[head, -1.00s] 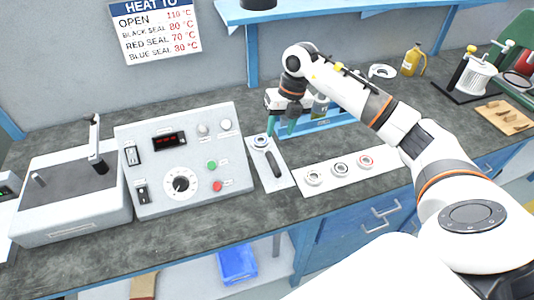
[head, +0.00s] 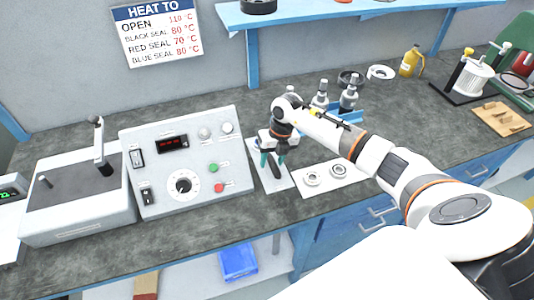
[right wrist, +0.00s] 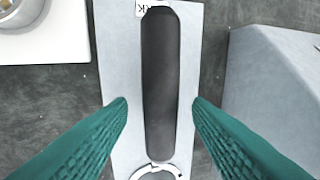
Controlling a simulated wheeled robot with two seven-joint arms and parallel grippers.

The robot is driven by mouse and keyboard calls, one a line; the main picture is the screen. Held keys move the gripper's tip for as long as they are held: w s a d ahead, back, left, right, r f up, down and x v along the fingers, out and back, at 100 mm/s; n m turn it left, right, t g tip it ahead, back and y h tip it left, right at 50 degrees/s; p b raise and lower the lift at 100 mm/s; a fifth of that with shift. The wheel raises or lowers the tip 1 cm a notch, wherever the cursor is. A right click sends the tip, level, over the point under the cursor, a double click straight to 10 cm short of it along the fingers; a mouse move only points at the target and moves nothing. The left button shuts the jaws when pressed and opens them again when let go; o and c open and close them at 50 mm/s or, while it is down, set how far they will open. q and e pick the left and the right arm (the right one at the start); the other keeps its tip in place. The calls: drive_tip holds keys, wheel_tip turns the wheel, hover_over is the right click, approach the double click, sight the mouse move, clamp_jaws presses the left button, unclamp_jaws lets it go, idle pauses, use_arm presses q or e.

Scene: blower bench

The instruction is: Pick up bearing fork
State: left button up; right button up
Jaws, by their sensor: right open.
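The bearing fork (right wrist: 159,85) has a long dark handle and lies on a light grey plate (right wrist: 185,25) in the right wrist view. A pale ring-shaped part (right wrist: 155,172) shows at the handle's near end, cut by the frame's bottom edge. In the head view the fork's dark handle (head: 275,171) is partly hidden by my gripper. My right gripper (right wrist: 160,104), with green ribbed fingers, is open, one finger on each side of the handle with a gap to it. It also shows in the head view (head: 273,163), over the plate. My left gripper is out of view.
A control box (head: 185,155) with a dial and buttons stands just left of the plate. A white board (head: 325,187) with ring bearings lies to the right. A blue rack (head: 352,115) with grey fittings is behind my right arm. The bench front is clear.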

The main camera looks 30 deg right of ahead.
sight(272, 159)
clamp_jaws()
drive_tip(key=shift+r, duration=0.1)
wheel_tip(272, 159, up, 10)
drive_tip(key=b, duration=0.1)
drive_tip(key=shift+b, duration=0.4)
